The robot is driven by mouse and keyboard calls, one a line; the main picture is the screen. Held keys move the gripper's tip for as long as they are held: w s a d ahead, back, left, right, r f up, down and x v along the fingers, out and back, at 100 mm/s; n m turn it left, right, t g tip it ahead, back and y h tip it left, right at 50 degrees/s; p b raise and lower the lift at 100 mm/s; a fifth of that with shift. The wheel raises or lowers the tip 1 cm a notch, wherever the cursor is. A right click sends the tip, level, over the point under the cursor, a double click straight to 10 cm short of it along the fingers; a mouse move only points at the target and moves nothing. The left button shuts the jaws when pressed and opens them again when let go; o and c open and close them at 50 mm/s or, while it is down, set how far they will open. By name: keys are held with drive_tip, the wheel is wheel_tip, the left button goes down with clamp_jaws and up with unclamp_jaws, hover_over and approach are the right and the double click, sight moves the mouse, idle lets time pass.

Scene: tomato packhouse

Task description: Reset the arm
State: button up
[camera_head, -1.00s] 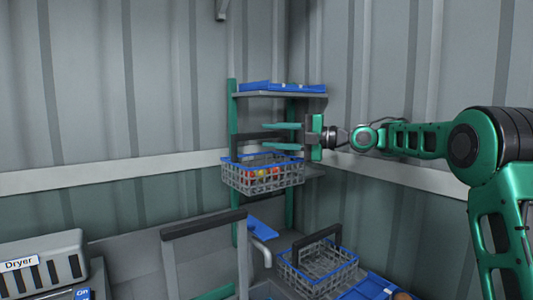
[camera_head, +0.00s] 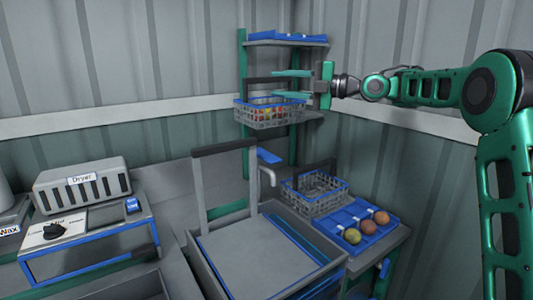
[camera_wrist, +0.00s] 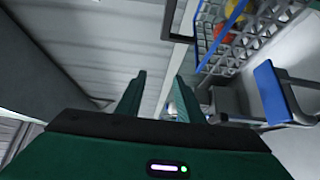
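My arm reaches in from the right in the head view. My gripper (camera_head: 291,84) is open, with its two green fingers apart and nothing between them. It points left in front of the corner shelf, above and close to the right part of a grey wire basket with a blue rim (camera_head: 268,110) that holds red and yellow tomatoes. I cannot tell how far the fingers are from the basket in depth. In the wrist view, both fingers (camera_wrist: 158,98) show with an empty gap, and the basket (camera_wrist: 240,40) is at the upper right.
The shelf (camera_head: 290,43) carries blue trays on top. A dryer (camera_head: 82,184) stands left.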

drive_tip(key=s+d+f+m+t+h, duration=0.1)
drive_tip(key=s+d+f+m+h, duration=0.2)
drive_tip(key=d+f+m+h, duration=0.35)
drive_tip(key=s+d+f+m+t+h, duration=0.1)
drive_tip(key=s+d+f+m+h, duration=0.3)
drive_tip(key=d+f+m, duration=0.65)
drive_tip(key=s+d+f+m+g+h, duration=0.1)
drive_tip(key=s+d+f+m+h, duration=0.2)
drive_tip(key=s+d, duration=0.4)
drive_tip(key=s+d+f+m+g+h, duration=0.1)
drive_tip(key=s+d+f+m+h, duration=0.1)
drive_tip(key=s+d+f+m, duration=0.4)
drive_tip(key=s+d+f+m+g, duration=0.2)
drive_tip(key=s+f+m, duration=0.1)
drive_tip(key=s, duration=0.7)
drive_tip(key=s+d+f+m+g+h, duration=0.1)
drive_tip(key=s+m, duration=0.4)
drive_tip(key=s, duration=0.6)
drive_tip(key=s+d+f+m+g, duration=0.3)
drive_tip(key=s+f+m, duration=0.1)
drive_tip(key=s, duration=0.6)
drive_tip(key=shift+s+d+f+m, duration=0.25)
drive_tip(key=shift+d+f+m, duration=0.05)
drive_tip(key=shift+d, duration=0.05)
drive_tip(key=shift+w+f+h, duration=0.25)
drive_tip(key=shift+w, duration=0.45)
